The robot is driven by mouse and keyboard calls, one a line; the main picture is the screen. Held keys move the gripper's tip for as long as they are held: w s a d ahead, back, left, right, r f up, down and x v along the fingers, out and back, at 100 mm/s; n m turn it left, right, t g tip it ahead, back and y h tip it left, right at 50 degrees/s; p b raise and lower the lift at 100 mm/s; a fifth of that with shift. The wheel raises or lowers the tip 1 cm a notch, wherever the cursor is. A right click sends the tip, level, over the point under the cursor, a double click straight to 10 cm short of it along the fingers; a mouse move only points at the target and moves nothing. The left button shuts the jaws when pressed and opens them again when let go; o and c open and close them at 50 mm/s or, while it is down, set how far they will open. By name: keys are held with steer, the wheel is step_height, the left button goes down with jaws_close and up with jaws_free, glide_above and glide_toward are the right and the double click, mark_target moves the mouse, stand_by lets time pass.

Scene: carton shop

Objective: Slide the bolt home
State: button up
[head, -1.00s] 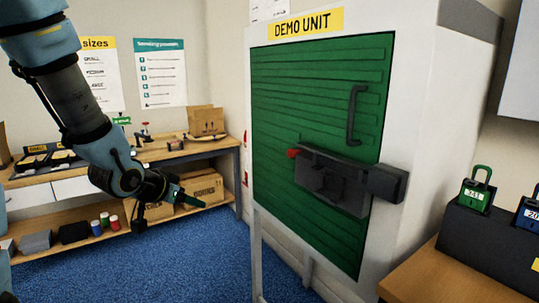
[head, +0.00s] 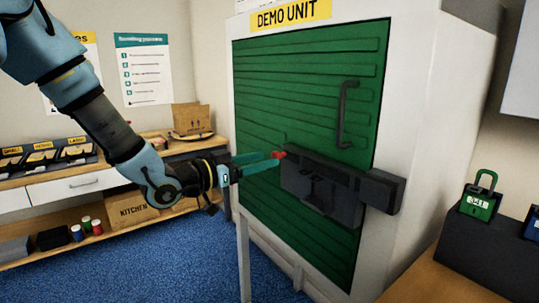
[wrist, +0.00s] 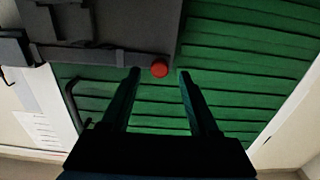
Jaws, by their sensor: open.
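The bolt has a red end knob (head: 280,154) that sticks out at the left end of a dark grey bolt housing (head: 318,183) on a green slatted door (head: 300,85). A dark keeper block (head: 383,191) sits at the housing's right end, on the white frame. My gripper (head: 276,158) is open, with its fingers pointing right at the red knob.
A black handle (head: 346,113) stands out from the door above the housing. A bench (head: 100,180) with boxes is at left. Green (head: 479,203) and blue padlocks stand on a dark block (head: 475,240) at right. Blue carpet (head: 160,265) is clear in front.

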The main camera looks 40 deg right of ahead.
mark_target(273, 157)
steer(key=shift+s+d, duration=0.1)
steer(key=shift+d, duration=1.4)
jaws_close()
stand_by(0.4)
